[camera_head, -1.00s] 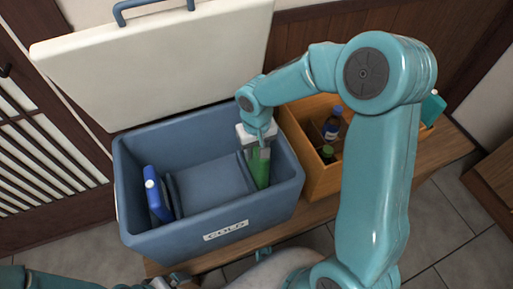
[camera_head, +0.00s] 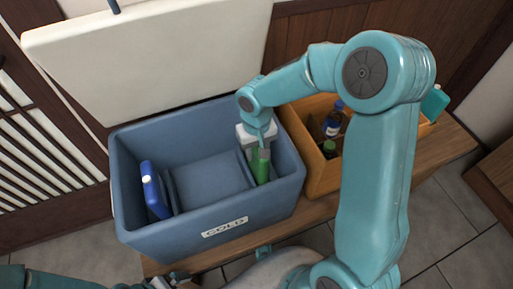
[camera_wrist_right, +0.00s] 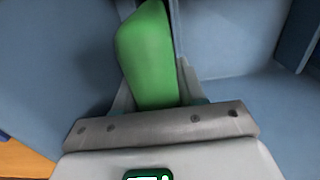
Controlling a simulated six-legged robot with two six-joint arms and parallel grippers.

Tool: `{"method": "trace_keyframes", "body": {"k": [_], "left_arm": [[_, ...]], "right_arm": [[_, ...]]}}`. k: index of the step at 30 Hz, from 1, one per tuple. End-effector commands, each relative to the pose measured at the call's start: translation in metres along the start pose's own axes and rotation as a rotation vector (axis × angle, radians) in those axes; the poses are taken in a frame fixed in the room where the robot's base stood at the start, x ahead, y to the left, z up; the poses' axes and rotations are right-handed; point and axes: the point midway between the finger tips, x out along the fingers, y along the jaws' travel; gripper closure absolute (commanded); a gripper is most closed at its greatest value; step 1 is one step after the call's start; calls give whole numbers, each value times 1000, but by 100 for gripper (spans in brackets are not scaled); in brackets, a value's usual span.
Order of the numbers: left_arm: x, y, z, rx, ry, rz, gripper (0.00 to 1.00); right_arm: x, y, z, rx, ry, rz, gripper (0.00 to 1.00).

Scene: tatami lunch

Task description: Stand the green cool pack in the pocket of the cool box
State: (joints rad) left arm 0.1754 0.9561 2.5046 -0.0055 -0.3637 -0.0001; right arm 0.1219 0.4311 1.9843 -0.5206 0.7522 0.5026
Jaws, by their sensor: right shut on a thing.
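The green cool pack (camera_head: 262,169) is upright inside the blue cool box (camera_head: 150,244), near its right wall. It is beside the thin divider (camera_head: 243,168) on the right side. My right gripper (camera_head: 258,146) is shut on its upper part. In the right wrist view, the green pack (camera_wrist_right: 150,58) sits between the fingers, close to a divider edge. Its lower end is hidden, so I cannot tell whether it touches the floor. My left gripper (camera_head: 166,283) is partly cut off at the bottom edge, outside the box.
A blue cool pack (camera_head: 153,190) stands at the left inside the box. The box's middle is empty. The white lid (camera_head: 150,55) is open behind. A wooden crate (camera_head: 318,182) with bottles stands to the right on the wooden bench (camera_head: 452,150).

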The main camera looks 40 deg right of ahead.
Motion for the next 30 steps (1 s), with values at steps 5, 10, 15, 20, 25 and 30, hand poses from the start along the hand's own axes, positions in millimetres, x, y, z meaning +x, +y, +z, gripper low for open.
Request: {"method": "trace_keyframes", "body": {"k": [5, 10, 15, 20, 25, 30], "left_arm": [[0, 0, 1, -2, -3, 0, 0], [6, -2, 1, -2, -2, 0, 0], [15, -6, 0, -2, 1, -1, 0], [15, -6, -1, -3, 2, -1, 0], [16, -7, -1, -1, 2, -1, 0], [17, -7, -1, 0, 2, 0, 0]], "right_arm": [[0, 0, 0, 0, 2, 0, 100], [6, 0, 0, 0, 1, 0, 100], [17, 0, 0, 0, 1, 0, 100], [18, 0, 0, 0, 0, 1, 100], [20, 1, 0, 0, 0, 1, 100], [21, 1, 0, 0, -1, 2, 31]]}}
